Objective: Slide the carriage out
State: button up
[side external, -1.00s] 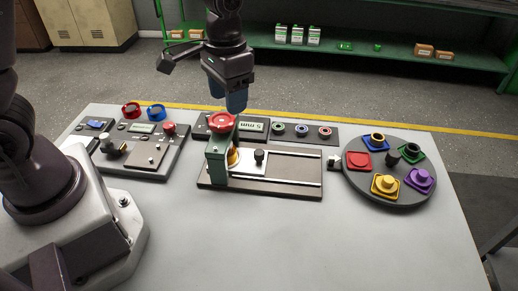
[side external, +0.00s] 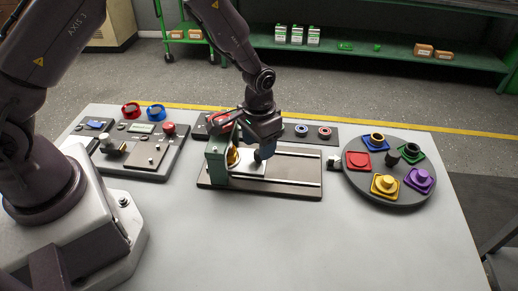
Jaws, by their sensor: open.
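The carriage (side external: 250,170) is a light plate on the dark slide base (side external: 290,182). It sits at the left end of the rails, by the green upright press frame (side external: 216,165). A gold piece (side external: 233,156) stands at the carriage's left part, beside the frame. My gripper (side external: 262,153) is open, low over the right part of the carriage, where the dark knob stood in the earlier view. The fingers hide the knob now, and I cannot tell whether they touch it.
The rails right of the carriage are clear. A control panel (side external: 130,165) with knobs is at left. Button panels lie behind the slide.

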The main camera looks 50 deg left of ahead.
jog(key=shift+f, duration=1.15)
grip_shut()
jog(key=w+d, duration=0.8)
jog(key=w, duration=0.1)
jog(key=shift+d, duration=0.4)
grip_release()
notch_tip(320, 180, up, 13)
